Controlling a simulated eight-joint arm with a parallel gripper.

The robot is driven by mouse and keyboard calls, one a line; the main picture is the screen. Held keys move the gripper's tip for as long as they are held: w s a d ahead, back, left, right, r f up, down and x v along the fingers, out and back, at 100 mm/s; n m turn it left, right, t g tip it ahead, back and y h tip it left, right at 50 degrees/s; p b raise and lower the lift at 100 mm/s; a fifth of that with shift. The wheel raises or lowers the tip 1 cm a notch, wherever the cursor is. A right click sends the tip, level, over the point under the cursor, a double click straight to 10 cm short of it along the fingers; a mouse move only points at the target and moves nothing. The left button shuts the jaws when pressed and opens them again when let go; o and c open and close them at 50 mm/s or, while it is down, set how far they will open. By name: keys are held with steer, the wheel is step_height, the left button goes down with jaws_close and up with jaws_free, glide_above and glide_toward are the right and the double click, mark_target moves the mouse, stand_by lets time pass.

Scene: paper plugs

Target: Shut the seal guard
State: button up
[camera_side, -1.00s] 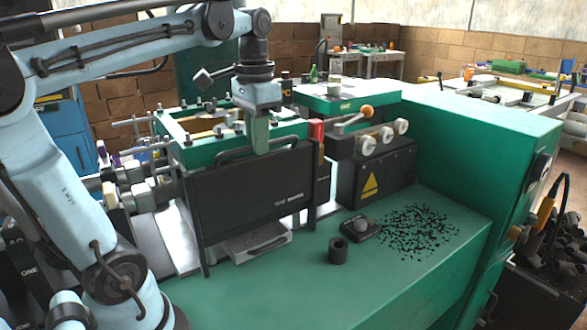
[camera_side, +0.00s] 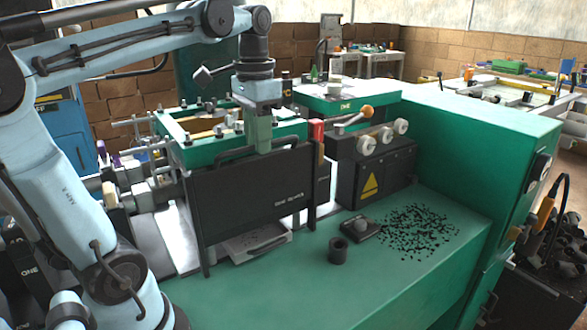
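The seal guard, a dark flat panel (camera_side: 250,198), hangs upright across the front of the green-framed machine (camera_side: 190,155). A dark bar handle (camera_side: 225,157) runs along its top edge. My gripper (camera_side: 263,150) points straight down at the top edge of the guard, at the handle. Its fingertips are partly hidden there, and I cannot tell whether they are open, shut or touching the handle. A pale plate (camera_side: 258,242) shows below the guard on the bench.
A red part (camera_side: 317,132) and an orange-knobbed lever (camera_side: 352,117) stand just right of my gripper. A black box with a yellow warning triangle (camera_side: 371,186) is further right. A black ring (camera_side: 338,251) and scattered black bits (camera_side: 418,230) lie on the green bench.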

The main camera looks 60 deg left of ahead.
steer(key=shift+r, duration=0.1)
steer(key=shift+r, duration=3.4)
steer(key=d+f+t, duration=0.3)
steer(key=d+f, duration=0.2)
steer(key=f, duration=0.5)
steer(key=d+f+t, duration=0.4)
steer(key=d+f, duration=0.1)
steer(key=f, duration=0.5)
steer(key=shift+w, duration=0.2)
steer(key=shift+r, duration=0.1)
